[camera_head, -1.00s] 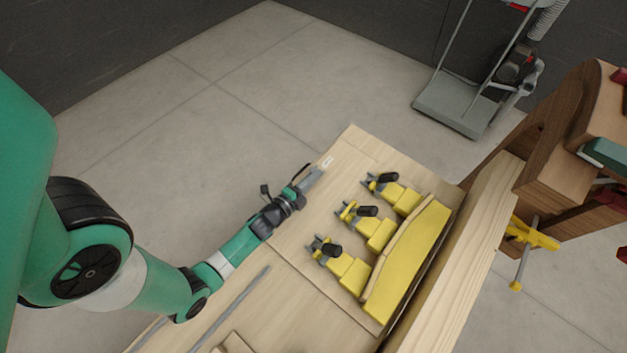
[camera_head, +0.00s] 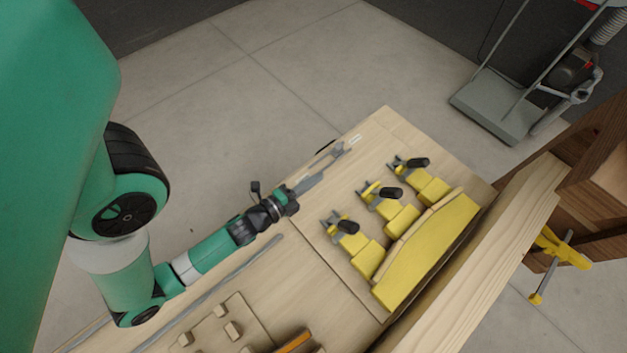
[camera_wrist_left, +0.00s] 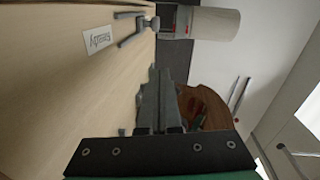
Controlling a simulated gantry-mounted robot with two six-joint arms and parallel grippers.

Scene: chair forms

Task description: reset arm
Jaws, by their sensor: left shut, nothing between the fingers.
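My left gripper (camera_head: 338,154) reaches in from the left above the wooden workbench (camera_head: 262,275), beside the yellow clamping jig. Its long grey fingers point toward the bench's far corner. The wrist view shows the fingers (camera_wrist_left: 158,85) side by side and shut, with nothing held between them. My right gripper is in neither view.
The jig has a yellow curved form (camera_head: 430,245) and three toggle clamps with black handles (camera_head: 391,194). A thick pale wooden beam (camera_head: 470,285) runs along its right side. Floor at left is clear.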

